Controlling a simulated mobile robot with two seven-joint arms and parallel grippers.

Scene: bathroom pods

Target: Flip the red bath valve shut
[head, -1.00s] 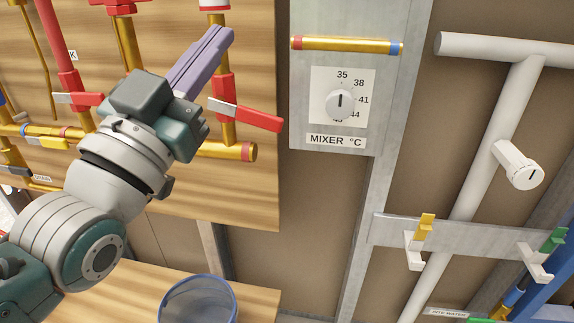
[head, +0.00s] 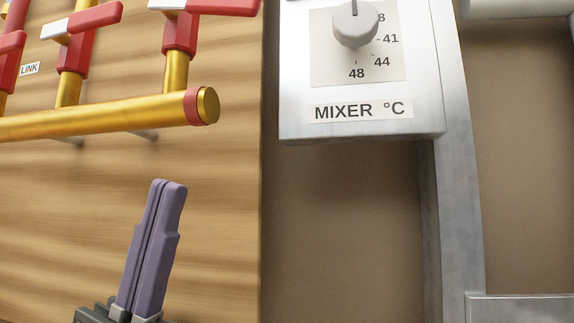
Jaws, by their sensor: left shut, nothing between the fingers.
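Three red valves show in the head view on brass pipes at the upper left: a right one (head: 180,33), a middle one (head: 77,45) and a left one (head: 9,46), cut by the frame edge. The right and middle ones have red levers with white ends, lying across their pipes. No label reading bath is in view, so I cannot tell which is the bath valve. My left gripper (head: 169,184), with purple fingers, is shut and empty, pointing up below the horizontal brass pipe (head: 110,118) and apart from the valves in the picture. My right gripper is out of view.
A metal panel with the mixer dial (head: 355,24) and a "MIXER °C" label (head: 359,111) stands to the right. A "LINK" label (head: 30,69) is on the wooden board (head: 60,220). The board around my fingers looks clear.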

